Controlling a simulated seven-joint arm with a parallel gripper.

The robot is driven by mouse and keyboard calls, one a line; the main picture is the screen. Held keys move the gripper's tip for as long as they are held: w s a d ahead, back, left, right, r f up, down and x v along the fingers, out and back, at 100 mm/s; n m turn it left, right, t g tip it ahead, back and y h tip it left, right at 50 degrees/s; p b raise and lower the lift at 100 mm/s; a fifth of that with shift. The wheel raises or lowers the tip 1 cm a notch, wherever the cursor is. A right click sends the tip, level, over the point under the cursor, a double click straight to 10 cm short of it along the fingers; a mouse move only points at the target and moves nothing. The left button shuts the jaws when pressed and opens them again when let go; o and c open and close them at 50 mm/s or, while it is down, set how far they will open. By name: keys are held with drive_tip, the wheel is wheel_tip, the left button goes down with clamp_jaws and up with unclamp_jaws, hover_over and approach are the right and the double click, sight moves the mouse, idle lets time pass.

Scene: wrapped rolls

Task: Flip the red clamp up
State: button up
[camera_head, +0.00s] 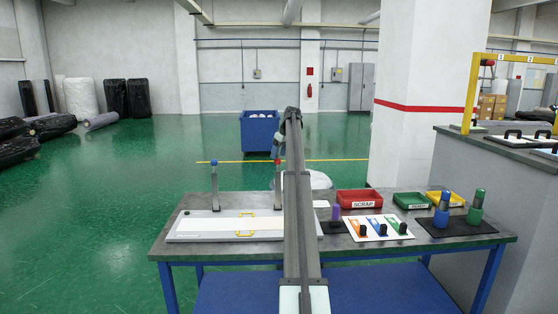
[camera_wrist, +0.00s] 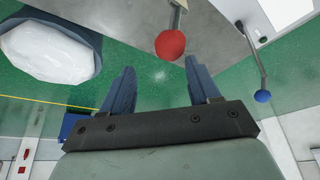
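The red clamp (camera_head: 277,162) shows at the right end of the white board (camera_head: 190,236) on the table, partly hidden by my arm. Its round red knob (camera_wrist: 170,43) sits on a grey rod in the wrist view. My gripper (camera_head: 280,143) is just above the red knob in the head view. In the wrist view my gripper (camera_wrist: 160,64) is open and empty, its two blue fingers pointing toward the knob, which is beyond the tips. A second clamp with a blue knob (camera_head: 214,163) stands upright at the board's left; its knob also shows in the wrist view (camera_wrist: 263,96).
Red (camera_head: 359,199), green (camera_head: 411,201) and yellow (camera_head: 446,199) bins stand at the table's right, with a white tool plate (camera_head: 377,229) and blue and green handled tools in front. A blue bin (camera_head: 260,132) stands on the floor behind.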

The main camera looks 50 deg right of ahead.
drive_tip(key=s+v, duration=0.1)
drive_tip(key=v, duration=1)
drive_tip(key=shift+f, duration=0.3)
drive_tip(key=shift+d, duration=0.1)
